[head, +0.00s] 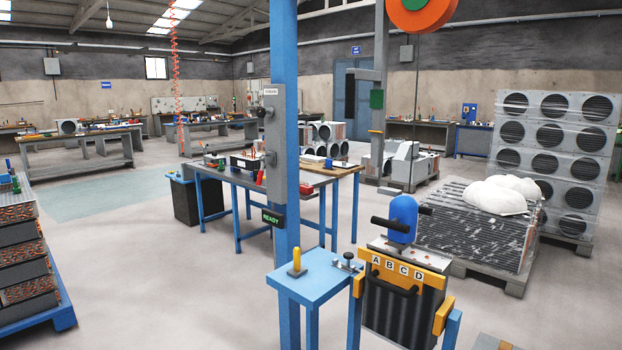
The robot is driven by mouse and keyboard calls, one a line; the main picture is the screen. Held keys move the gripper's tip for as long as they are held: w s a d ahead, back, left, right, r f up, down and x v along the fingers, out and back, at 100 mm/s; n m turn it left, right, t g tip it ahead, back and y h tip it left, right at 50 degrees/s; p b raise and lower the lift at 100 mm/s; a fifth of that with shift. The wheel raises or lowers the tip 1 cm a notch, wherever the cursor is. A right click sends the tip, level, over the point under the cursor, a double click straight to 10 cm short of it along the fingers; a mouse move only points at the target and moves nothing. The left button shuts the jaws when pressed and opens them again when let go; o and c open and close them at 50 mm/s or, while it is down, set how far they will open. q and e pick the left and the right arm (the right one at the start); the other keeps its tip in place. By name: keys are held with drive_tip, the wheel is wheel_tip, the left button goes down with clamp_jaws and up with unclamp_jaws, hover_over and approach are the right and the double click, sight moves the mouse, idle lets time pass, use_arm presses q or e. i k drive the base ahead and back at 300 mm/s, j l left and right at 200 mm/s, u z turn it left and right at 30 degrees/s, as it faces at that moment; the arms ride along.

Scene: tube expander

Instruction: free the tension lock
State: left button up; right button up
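Neither of my grippers shows in the head view. A blue tool body (403,212) with black side handles stands upright above a black ribbed holder (398,312) with a yellow plate marked A B C D (398,272). An orange and green reel (420,12) hangs above it, with a thin dark line running down. I cannot tell for certain which part is the tension lock.
A small blue table (312,287) beside the post carries a yellow peg (296,262) and a small metal clamp-like part (346,262). A pallet with a wrapped stack (475,232) stands at the right, stacked coils at the left edge. The floor at the left middle is clear.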

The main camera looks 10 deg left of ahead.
sight(259, 175)
drive_tip(key=i+j+z, duration=0.1)
drive_tip(key=j+z, duration=0.2)
drive_tip(key=j, duration=0.2)
drive_tip(key=j+z, duration=0.3)
drive_tip(key=j, duration=0.2)
drive_tip(key=j+z, duration=0.15)
drive_tip(key=j, duration=0.9)
